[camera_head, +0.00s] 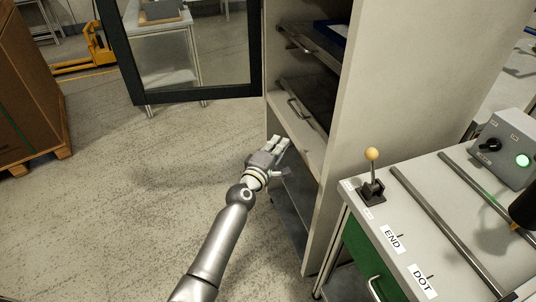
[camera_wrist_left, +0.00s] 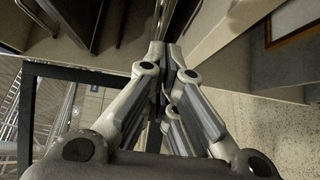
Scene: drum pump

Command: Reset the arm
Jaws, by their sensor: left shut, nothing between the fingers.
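My left arm reaches up from the bottom of the head view. Its gripper (camera_head: 283,143) is in front of the open shelf cabinet (camera_head: 375,95), near a shelf edge; I cannot tell whether it touches. In the left wrist view the fingers of this gripper (camera_wrist_left: 164,50) come together at their tips, shut and with nothing between them.
A workbench (camera_head: 455,220) with a yellow-knobbed lever (camera_head: 371,170), rails and a control box (camera_head: 510,150) with a green light stands at the right. A large brown box (camera_head: 30,90) on a pallet is at the left. Speckled floor (camera_head: 130,200) between is clear.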

